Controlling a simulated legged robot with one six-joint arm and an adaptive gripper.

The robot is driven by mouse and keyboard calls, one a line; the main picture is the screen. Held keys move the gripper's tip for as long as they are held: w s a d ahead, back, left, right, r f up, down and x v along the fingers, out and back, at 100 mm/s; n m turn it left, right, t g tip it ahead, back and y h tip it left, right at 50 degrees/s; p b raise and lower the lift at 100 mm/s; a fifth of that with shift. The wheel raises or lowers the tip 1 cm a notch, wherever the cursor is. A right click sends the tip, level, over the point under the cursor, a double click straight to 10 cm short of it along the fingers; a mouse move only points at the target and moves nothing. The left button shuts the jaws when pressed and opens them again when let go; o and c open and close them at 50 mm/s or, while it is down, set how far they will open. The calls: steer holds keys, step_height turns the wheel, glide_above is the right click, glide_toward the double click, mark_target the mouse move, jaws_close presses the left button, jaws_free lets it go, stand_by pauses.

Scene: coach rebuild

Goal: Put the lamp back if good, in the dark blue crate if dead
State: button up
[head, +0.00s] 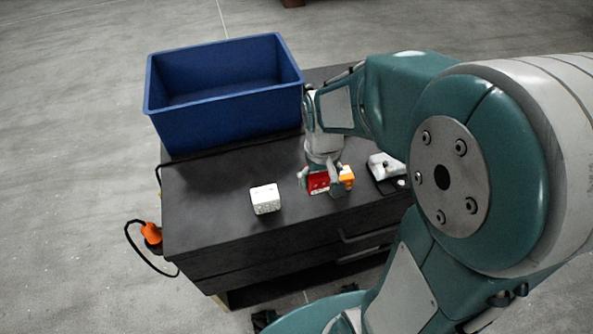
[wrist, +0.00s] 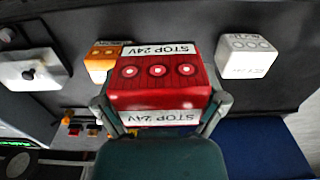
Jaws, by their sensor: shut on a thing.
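My gripper (head: 322,186) is shut on a red lamp block (wrist: 158,72), with one finger on each side of it in the wrist view. The block has three round marks on its face and white labels reading STOP 24V; none of the marks is clearly lit. In the head view the red lamp (head: 317,182) is at or just above the dark cabinet top; I cannot tell whether it touches. The dark blue crate (head: 228,112) stands at the back left of the cabinet and looks empty. Its blue side also shows at the lower right of the wrist view (wrist: 265,148).
An orange block (head: 347,175) stands close beside the red lamp. A white block (head: 265,199) stands to the left. A white-topped device on a dark base (head: 385,165) is to the right. The cabinet top (head: 215,185) is clear at the left.

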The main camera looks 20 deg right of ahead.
glide_above(304, 195)
steer(key=f, duration=0.5)
steer(key=shift+s+d, duration=0.1)
steer(key=shift+s, duration=0.2)
steer(key=shift+w+d+f, duration=0.15)
steer(key=f, duration=0.3)
steer(key=shift+w+a+f, duration=0.1)
steer(key=shift+w+a, duration=0.1)
steer(key=shift+a, duration=0.05)
steer(key=shift+a+f, duration=0.15)
steer(key=shift+a, duration=0.2)
steer(key=shift+d, duration=0.15)
steer(key=o, duration=0.9)
steer(key=shift+d+f, duration=0.1)
steer(key=shift+o, duration=0.2)
steer(key=shift+d, duration=0.1)
